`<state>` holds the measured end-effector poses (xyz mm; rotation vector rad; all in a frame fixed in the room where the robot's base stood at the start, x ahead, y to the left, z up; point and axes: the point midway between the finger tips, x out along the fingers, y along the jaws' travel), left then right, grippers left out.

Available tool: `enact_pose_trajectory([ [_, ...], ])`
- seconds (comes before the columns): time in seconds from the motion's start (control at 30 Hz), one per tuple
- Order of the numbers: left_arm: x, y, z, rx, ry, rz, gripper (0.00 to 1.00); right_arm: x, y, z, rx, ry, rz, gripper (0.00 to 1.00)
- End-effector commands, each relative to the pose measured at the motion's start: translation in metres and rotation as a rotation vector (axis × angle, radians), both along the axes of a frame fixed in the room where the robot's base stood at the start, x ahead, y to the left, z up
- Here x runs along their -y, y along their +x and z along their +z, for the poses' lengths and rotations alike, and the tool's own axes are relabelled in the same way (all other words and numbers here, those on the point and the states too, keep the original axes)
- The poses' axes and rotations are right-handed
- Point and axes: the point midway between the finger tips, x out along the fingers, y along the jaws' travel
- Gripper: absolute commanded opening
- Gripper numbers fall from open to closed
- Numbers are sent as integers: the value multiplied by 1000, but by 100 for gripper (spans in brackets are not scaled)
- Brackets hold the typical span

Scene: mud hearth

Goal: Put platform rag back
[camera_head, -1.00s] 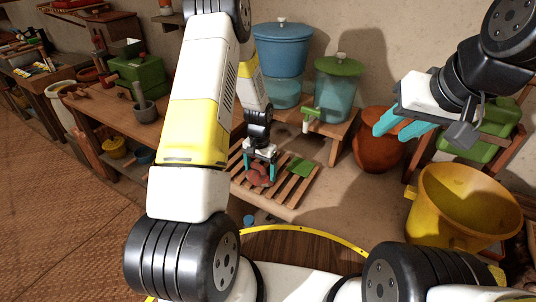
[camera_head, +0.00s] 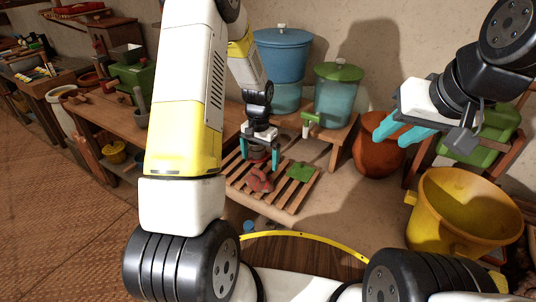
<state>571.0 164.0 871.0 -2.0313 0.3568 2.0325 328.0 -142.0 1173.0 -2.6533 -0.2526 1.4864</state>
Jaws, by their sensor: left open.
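A crumpled red rag (camera_head: 260,180) lies on the low slatted wooden platform (camera_head: 291,200). A flat green cloth (camera_head: 301,171) lies on the same slats to its right. My left gripper (camera_head: 260,166) is open, its teal fingers pointing down, just behind the red rag and apart from it. A small round dark item (camera_head: 258,153) shows between those fingers; I cannot tell what it is.
A blue container (camera_head: 282,50) and a green-lidded one (camera_head: 338,95) stand on a wooden bench behind the platform. A brown pot (camera_head: 378,155) and a yellow bucket (camera_head: 448,222) stand to the right. A workbench is at the left. The floor right of the platform is clear.

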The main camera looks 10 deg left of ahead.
Motion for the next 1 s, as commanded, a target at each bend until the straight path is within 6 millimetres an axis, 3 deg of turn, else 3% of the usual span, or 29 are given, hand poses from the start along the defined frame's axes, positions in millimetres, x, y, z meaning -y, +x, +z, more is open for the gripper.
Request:
enact_pose_trajectory([
  [0.33,1,-2,47,17,-5,9,100,0,0,0,0,0,0,36],
  [0.47,2,-14,94,73,-23,43,100,0,0,0,0,0,0,36],
  [0.7,6,-72,201,220,-88,134,100,0,0,0,0,0,0,36],
  [0.9,11,-137,263,341,-155,199,100,0,0,0,0,0,0,36],
  [1.0,14,-172,282,397,-192,228,100,0,0,0,0,0,0,36],
])
